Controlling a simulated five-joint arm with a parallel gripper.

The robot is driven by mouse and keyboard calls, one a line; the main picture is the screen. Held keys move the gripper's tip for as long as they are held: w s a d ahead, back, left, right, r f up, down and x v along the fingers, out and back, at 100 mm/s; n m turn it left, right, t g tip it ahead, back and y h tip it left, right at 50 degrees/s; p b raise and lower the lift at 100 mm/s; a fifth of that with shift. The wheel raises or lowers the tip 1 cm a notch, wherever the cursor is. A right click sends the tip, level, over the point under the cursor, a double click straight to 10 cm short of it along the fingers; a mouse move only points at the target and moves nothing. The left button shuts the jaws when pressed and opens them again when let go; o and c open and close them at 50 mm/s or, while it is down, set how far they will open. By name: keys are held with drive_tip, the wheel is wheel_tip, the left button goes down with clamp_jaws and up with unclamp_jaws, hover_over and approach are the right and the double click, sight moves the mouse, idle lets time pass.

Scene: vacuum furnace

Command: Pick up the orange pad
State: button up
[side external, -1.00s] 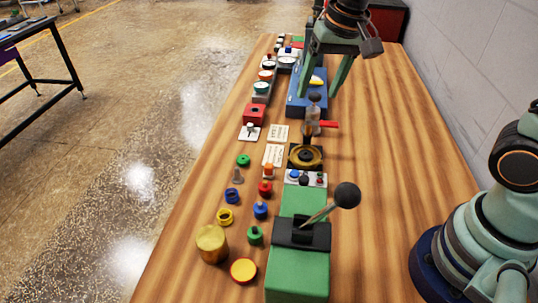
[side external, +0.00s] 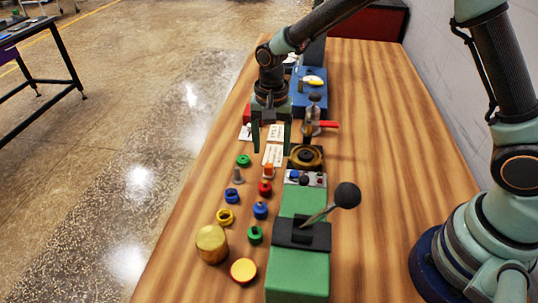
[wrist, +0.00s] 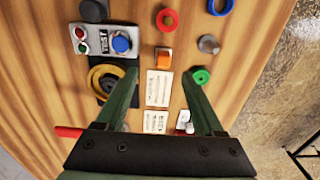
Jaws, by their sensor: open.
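The orange pad (side external: 268,171) is a small orange block on a pale base, standing on the wooden table just past the white printed cards. It also shows in the wrist view (wrist: 164,59), near the top middle. My gripper (side external: 271,145) is open and empty, its two fingers pointing down above the cards. The pad is a little nearer the side camera than the fingers. In the wrist view my gripper (wrist: 160,80) has its fingertips below the pad in the picture, one to each side of its line.
Close by are a green ring (side external: 243,160), a grey peg (side external: 238,176), a red knob (side external: 265,188) and a black-and-gold round fixture (side external: 306,157). A button box (wrist: 105,40) and a lever with a black ball (side external: 346,195) stand nearby.

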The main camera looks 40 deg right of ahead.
sight(269, 164)
drive_tip(key=shift+w+a+f, duration=0.1)
drive_tip(key=shift+f, duration=1.6)
drive_tip(key=shift+w+a+f, duration=0.1)
drive_tip(key=shift+f, duration=1.55)
clamp_jaws()
